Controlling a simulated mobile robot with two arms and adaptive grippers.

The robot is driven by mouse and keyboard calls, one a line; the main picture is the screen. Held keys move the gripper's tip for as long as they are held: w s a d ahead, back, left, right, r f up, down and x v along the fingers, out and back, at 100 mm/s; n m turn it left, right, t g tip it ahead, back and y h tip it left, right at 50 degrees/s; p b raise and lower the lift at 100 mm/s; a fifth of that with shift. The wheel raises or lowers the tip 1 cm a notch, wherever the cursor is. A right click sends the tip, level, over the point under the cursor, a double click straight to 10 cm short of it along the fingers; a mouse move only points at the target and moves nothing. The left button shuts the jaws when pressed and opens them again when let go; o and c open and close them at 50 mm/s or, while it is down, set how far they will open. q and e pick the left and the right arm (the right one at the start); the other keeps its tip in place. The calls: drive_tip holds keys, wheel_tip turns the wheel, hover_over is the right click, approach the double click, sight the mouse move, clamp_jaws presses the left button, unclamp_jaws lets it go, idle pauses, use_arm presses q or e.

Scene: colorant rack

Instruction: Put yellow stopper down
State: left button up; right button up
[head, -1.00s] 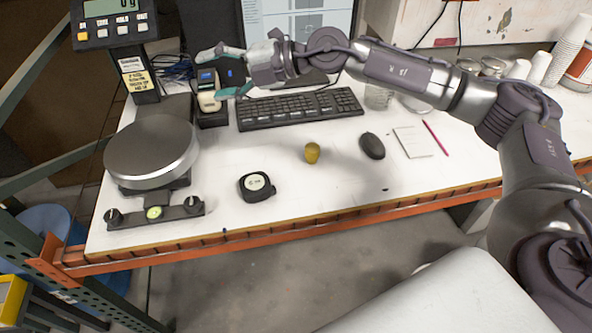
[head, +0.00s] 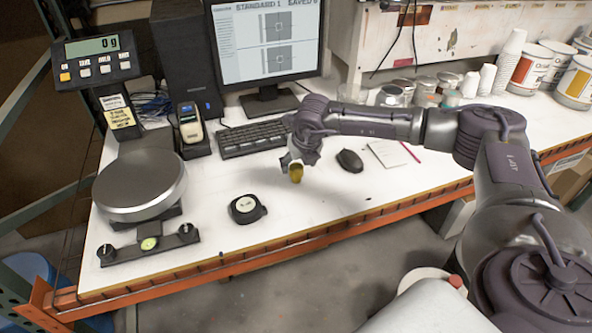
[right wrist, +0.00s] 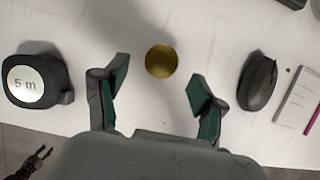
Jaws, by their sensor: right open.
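The yellow stopper (head: 296,173) stands on the white table, between the tape measure and the mouse. In the right wrist view the stopper (right wrist: 161,61) shows from above as a round yellow disc, a little beyond the line between my fingertips. My right gripper (head: 290,162) is right at the stopper in the head view, its fingers partly hidden. In the right wrist view my right gripper (right wrist: 157,82) is open, with green finger pads apart on either side and nothing between them.
A black tape measure (head: 247,209) lies left of the stopper, and a black mouse (head: 349,161) lies right of it. A keyboard (head: 252,138) is behind. A round scale (head: 139,184) stands at the left. The table's front edge (head: 330,222) is near; bare tabletop lies around the stopper.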

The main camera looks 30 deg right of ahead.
sight(298, 169)
drive_tip(key=shift+w+f+p, duration=0.15)
drive_tip(key=shift+f+p, duration=0.15)
drive_tip(key=shift+f, duration=0.15)
drive_tip(key=p+x, duration=0.2)
drive_tip(key=x, duration=0.3)
drive_tip(key=shift+d+r, duration=0.1)
drive_tip(key=c, duration=1.1)
drive_tip(key=shift+c, duration=0.2)
drive_tip(key=shift+r, duration=0.1)
